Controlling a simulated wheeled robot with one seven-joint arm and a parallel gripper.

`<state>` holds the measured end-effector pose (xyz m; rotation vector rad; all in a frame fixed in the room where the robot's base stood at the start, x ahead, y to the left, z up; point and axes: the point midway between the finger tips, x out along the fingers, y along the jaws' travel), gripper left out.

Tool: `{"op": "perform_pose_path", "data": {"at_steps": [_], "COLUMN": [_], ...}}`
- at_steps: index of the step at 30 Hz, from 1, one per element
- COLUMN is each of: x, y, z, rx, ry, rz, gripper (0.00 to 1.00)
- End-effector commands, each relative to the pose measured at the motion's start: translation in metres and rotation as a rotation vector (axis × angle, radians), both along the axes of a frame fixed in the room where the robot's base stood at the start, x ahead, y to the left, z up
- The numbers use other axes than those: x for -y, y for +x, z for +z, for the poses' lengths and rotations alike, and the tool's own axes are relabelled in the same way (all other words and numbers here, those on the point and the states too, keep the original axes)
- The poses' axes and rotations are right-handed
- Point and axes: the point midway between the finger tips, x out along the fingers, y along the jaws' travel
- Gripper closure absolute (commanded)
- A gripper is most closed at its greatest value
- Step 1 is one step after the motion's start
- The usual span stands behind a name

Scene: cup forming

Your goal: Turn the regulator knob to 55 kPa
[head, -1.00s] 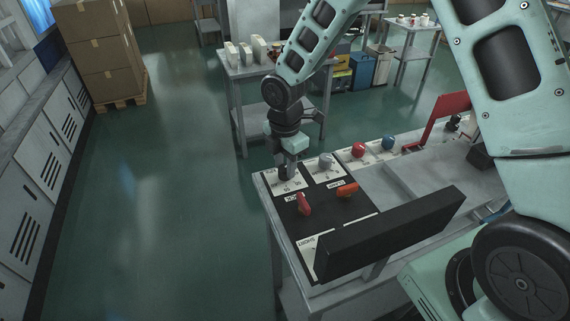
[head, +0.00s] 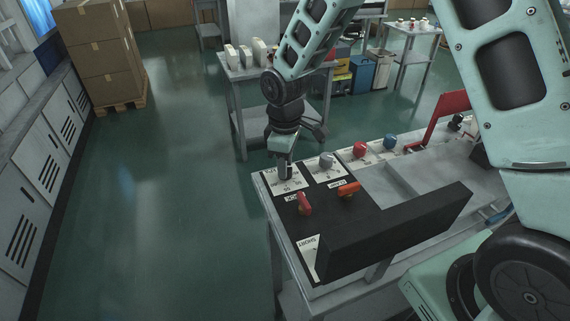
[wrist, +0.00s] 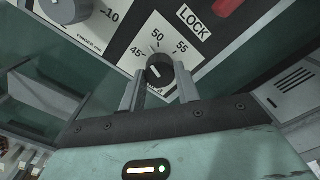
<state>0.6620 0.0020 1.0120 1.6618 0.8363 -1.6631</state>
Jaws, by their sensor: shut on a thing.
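The regulator knob (wrist: 158,66) is dark and round, on a white dial plate (wrist: 140,42) marked 45, 50 and 55 in the wrist view. A short pale mark shows on the knob's face, but I cannot read its exact setting. My gripper (wrist: 158,76) is shut on the knob, one finger on each side.
A grey knob (head: 327,160) stands just right of my gripper. Red (head: 305,203) and orange (head: 348,188) handles sit in front on the black panel. A black upright block (head: 390,235) rises at the bench front. Red and blue knobs line the back edge.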

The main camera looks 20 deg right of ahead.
Motion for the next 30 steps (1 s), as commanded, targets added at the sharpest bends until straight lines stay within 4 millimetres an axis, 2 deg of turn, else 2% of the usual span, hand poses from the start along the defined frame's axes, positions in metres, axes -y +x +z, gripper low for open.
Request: {"op": "perform_pose_path", "data": {"at_steps": [30], "x": [0.0001], "y": [0.0008], "z": [0.0018], "rx": [0.003], "ry": [0.0], "rz": [-0.965], "gripper": [0.91]}}
